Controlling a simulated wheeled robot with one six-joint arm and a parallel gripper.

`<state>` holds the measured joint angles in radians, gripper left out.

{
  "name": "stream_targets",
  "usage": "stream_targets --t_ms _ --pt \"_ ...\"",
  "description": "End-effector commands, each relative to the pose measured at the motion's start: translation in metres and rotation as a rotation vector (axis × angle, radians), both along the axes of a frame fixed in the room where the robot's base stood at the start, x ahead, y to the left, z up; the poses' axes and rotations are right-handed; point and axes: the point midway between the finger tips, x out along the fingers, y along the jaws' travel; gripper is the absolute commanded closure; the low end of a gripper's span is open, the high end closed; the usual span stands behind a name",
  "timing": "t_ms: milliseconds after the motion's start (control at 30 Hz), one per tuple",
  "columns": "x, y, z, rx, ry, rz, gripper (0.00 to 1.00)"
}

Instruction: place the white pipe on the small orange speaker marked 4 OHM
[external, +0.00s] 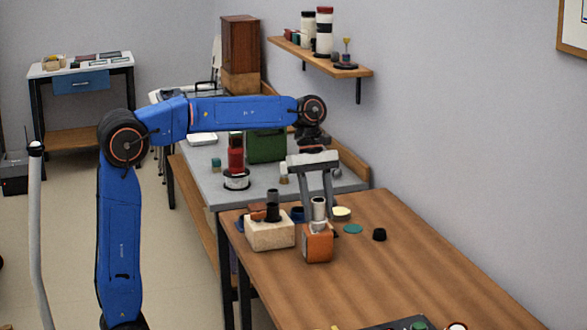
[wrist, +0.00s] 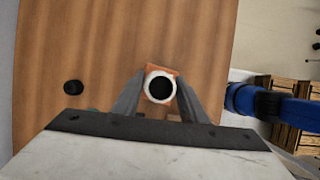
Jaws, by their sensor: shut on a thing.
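The white pipe (external: 318,204) is upright between the fingers of my gripper (external: 319,215), which is shut on it. In the wrist view the pipe shows end-on as a white ring (wrist: 147,88) around a dark opening, between the two grey fingers (wrist: 160,86). The small orange speaker (external: 318,247) stands on the wooden table, directly below the pipe. Its orange edge also shows behind the ring in the wrist view (wrist: 163,69). The pipe's lower end is at the speaker's top; I cannot tell whether they touch. The 4 OHM marking is not readable.
A cream speaker box (external: 270,235) with a dark pipe (external: 272,212) on it stands close on the left. A black ring (external: 379,235), a teal disc (external: 353,229) and a pale yellow disc (external: 341,213) lie to the right. The table's right front is mostly clear.

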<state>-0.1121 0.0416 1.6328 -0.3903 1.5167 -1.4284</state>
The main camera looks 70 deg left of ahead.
Motion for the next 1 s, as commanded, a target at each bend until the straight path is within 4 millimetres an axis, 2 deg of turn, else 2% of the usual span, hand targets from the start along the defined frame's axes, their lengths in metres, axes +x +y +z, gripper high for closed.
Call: stream_targets --t_ms 33,67,100,133,433,567,1000 --pt "0.0 0.0 -0.001 0.0 0.0 0.0 0.83" --pt "0.0 0.0 -0.001 0.0 0.0 0.0 0.57" --pt "0.0 0.0 -0.001 0.0 0.0 0.0 0.47" --pt "0.0 0.0 -0.001 0.0 0.0 0.0 0.42" --pt "0.0 0.0 0.0 0.0 0.0 0.0 0.42" --pt "0.0 0.002 0.007 0.0 -0.001 0.0 0.42" --pt "0.001 0.033 0.079 0.0 -0.001 0.002 0.42"
